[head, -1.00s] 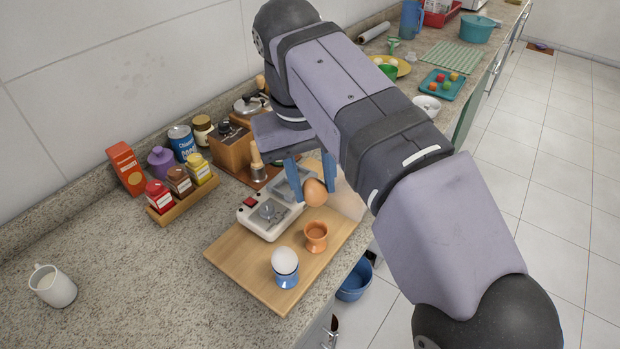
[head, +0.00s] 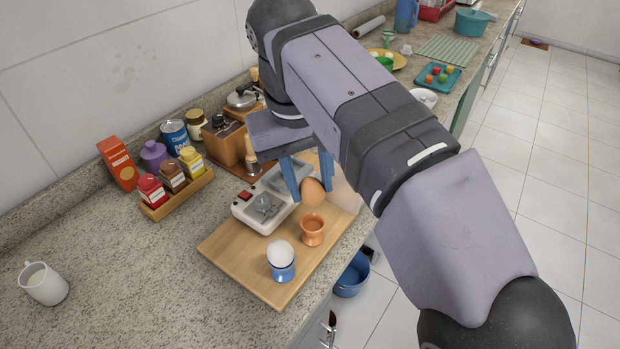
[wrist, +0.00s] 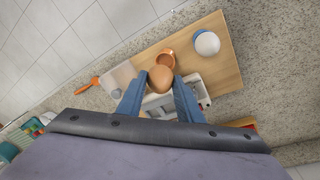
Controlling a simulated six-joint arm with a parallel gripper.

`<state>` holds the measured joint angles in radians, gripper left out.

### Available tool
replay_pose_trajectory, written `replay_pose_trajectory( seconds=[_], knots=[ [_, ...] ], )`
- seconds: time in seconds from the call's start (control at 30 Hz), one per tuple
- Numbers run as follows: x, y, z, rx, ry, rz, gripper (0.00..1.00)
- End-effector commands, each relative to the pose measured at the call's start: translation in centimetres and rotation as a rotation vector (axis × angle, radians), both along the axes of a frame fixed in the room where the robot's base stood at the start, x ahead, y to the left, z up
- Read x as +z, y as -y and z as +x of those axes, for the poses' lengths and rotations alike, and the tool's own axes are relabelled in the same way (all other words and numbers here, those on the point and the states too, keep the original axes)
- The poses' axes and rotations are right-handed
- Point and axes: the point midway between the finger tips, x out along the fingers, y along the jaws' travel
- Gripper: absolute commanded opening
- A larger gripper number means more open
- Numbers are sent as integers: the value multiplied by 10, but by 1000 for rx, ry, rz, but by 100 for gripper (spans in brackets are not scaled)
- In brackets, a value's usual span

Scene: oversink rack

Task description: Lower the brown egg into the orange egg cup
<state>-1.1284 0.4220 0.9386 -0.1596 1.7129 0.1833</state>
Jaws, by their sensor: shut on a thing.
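The brown egg (head: 313,192) is held between the blue fingers of my gripper (head: 309,179), above the wooden board. It also shows between the fingertips in the wrist view (wrist: 161,79). The orange egg cup (head: 312,229) stands upright on the board, just in front of the egg in the head view. Its opening looks empty. In the wrist view the orange cup (wrist: 166,58) is just beyond the egg, which partly overlaps its near side. The egg appears apart from the cup and higher than it.
A white egg (head: 280,253) sits in a blue egg cup (head: 281,272) near the orange cup on the wooden board (head: 235,254). A white appliance with a red switch (head: 243,211) stands behind. A spice rack (head: 180,196) and a white mug (head: 45,285) are left.

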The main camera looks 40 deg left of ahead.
Motion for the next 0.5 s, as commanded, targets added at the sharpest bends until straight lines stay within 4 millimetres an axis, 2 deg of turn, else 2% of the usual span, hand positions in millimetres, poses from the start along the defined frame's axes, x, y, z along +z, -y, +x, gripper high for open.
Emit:
replay_pose_trajectory(
  seconds=[0.5],
  knots=[
    [-14, 0, 0, 0, 0, 0, 10]
  ],
)
